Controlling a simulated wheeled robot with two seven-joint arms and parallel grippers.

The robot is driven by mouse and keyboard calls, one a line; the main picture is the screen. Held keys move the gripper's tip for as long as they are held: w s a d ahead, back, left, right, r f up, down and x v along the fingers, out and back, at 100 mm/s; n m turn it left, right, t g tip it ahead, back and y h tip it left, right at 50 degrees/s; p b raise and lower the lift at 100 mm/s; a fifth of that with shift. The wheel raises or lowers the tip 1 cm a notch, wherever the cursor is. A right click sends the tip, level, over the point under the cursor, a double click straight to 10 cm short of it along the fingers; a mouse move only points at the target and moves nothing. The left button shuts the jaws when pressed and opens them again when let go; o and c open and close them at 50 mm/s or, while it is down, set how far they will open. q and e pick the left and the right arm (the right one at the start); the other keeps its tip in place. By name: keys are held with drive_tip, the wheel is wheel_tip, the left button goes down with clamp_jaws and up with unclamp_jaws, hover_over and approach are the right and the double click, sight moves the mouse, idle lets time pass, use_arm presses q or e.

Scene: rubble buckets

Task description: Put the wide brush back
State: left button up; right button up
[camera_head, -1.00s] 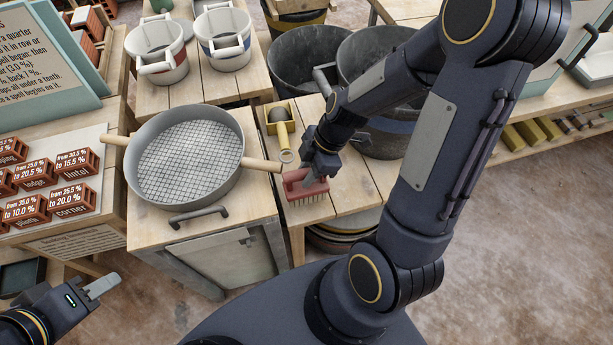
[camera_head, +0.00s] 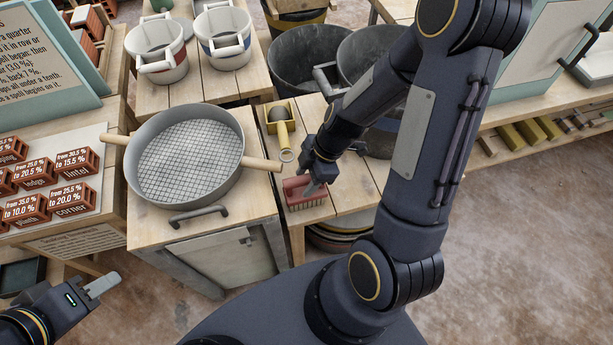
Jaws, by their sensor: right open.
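The wide brush (camera_head: 297,189) has a red body with pale bristles along its near side. It is at the front left of the small wooden bench (camera_head: 348,189), right of the round sieve. My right gripper (camera_head: 313,188) is open at the brush, its fingers at the brush's top and right part. The gripper hides some of the brush, and I cannot tell whether the fingers touch it. My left gripper (camera_head: 103,285) is at the lower left, away from the brush and seen from the side; its finger gap does not show.
A large round sieve (camera_head: 133,182) with wooden handles lies on the cabinet left of the brush. A small yellow tray (camera_head: 270,128) with a yellow-handled tool is behind the brush. Dark buckets (camera_head: 296,75) stand behind. Labelled bricks (camera_head: 72,198) lie at the left.

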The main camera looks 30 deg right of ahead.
drive_tip(key=shift+r+p, duration=0.2)
drive_tip(key=shift+p, duration=0.1)
drive_tip(key=v, duration=1)
drive_tip(key=shift+d+r, duration=0.2)
drive_tip(key=s+a+r+m+t, duration=0.4)
drive_tip(key=s+r+m, duration=0.6)
drive_tip(key=m, duration=0.7)
drive_tip(key=shift+s+a+h, duration=0.3)
drive_tip(key=shift+s+a, duration=0.05)
drive_tip(key=shift+a, duration=0.25)
drive_tip(key=shift+o, duration=0.4)
drive_tip(key=shift+r, duration=0.15)
